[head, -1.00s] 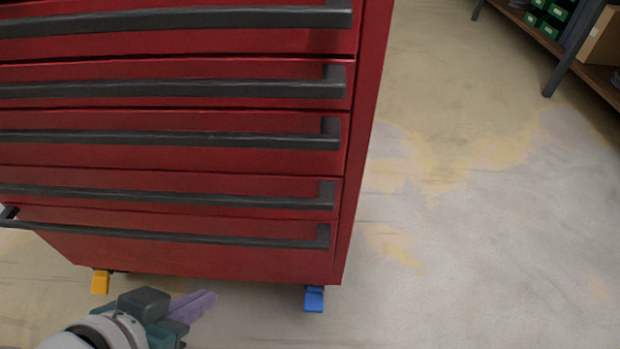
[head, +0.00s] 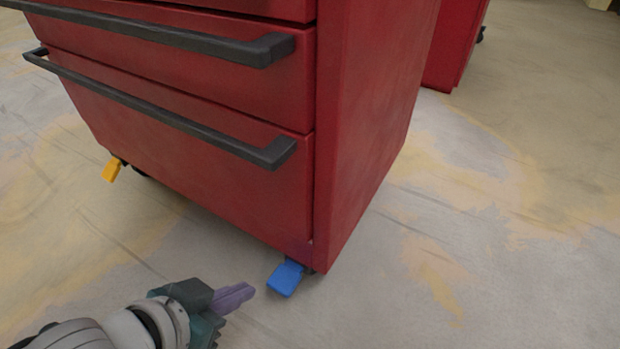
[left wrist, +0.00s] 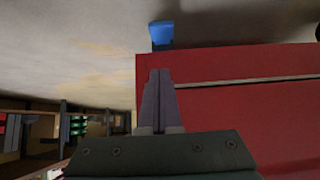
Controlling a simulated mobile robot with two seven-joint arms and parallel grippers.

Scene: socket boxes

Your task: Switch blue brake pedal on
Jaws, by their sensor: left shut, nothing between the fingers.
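The blue brake pedal (head: 285,278) sticks out at the bottom front right corner of the red tool cabinet (head: 190,150). My left gripper (head: 248,290) is shut and empty. In the head view its purple fingers point right, a short gap left of the blue pedal. In the left wrist view the blue pedal (left wrist: 161,34) is near the top centre, beyond the shut fingertips (left wrist: 158,74) and apart from them. My right gripper is not in view.
A yellow pedal (head: 112,170) sits at the cabinet's front left corner. Dark drawer handles (head: 170,115) jut from the cabinet front. Another red cabinet (head: 455,45) stands behind at the upper right. The floor in front and to the right is clear.

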